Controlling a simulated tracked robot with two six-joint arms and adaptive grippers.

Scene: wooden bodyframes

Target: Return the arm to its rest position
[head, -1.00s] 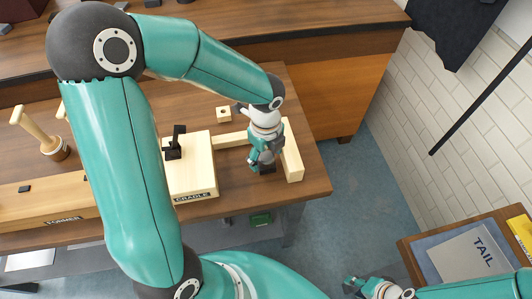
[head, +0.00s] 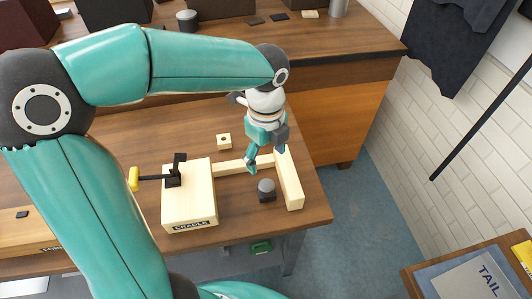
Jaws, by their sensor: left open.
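My left arm comes in from the left and reaches across the workbench (head: 120,135). My left gripper (head: 266,158) points down with its fingers apart and empty. It hangs above the bench's right part, over the wooden rails. A dark round-topped knob on a black base (head: 266,190) stands beside the right rail, clear of the fingers in the picture. My right gripper is not in view.
The wooden block marked CRADLE (head: 188,205) carries a black clamp with a yellow handle (head: 133,179). A pale rail (head: 290,182) lies to its right. A side table with a TAIL panel (head: 470,280) stands lower right.

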